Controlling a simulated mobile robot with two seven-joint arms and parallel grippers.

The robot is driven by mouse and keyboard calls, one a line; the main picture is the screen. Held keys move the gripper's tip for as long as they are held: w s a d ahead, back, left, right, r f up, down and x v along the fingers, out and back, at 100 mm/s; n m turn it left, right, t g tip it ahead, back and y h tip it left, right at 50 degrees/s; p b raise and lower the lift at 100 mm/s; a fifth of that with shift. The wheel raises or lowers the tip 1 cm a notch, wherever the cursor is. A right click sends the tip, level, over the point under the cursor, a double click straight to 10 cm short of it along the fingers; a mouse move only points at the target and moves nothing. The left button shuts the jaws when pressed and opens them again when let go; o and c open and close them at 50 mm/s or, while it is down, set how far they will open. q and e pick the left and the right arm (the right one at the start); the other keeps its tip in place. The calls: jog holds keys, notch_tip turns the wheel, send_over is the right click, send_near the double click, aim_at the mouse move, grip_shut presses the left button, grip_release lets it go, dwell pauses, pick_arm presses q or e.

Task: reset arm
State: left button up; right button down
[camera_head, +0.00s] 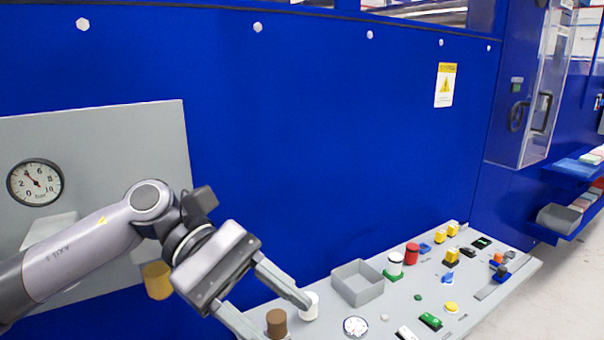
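My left arm comes in from the left. Its gripper (286,320) points down and right over the near end of the grey control panel (380,310), with its two fingers spread wide apart. A brown cylinder (276,322) shows between the fingers, and a white cylinder (311,308) shows by the tip of the upper finger. I cannot tell whether that finger touches the white cylinder. Nothing is clearly gripped. The lower fingertip is cut off by the bottom edge of the picture. My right gripper is not in view.
A grey open bin (358,284) stands on the panel, with several coloured buttons, knobs and switches beyond it. A pressure gauge (35,182) is on a grey plate at left. A yellow cylinder (157,281) sits below my arm. A blue wall (340,130) rises behind.

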pick_arm(q)
jog(key=w+d+n+t+h, duration=0.2)
jog(key=d+n+t+h, duration=0.25)
jog(key=n+h, duration=0.9)
jog(key=w+a+f+n+t+y, duration=0.3)
jog(key=a+f+n+t+y, duration=0.3)
jog(key=n+t, duration=0.7)
jog(key=w+a+f+n+t+y, duration=0.25)
jog(key=f+n+t+y, duration=0.5)
jog(key=n, duration=1.15)
jog(key=s+a+f+n+g+y, duration=0.2)
jog(key=s+a+f+n+y, duration=0.1)
jog(key=f, duration=0.5)
jog(key=s+a+f+n+g+y, duration=0.3)
jog(key=s+a+f+n, duration=0.2)
jog(key=s+f+n, duration=0.2)
jog(key=s+a+f+n+g+y, duration=0.3)
jog(key=s+a+f+n, duration=0.2)
jog(key=f, duration=0.6)
jog(key=shift+s+n, duration=0.55)
jog(key=shift+s, duration=0.15)
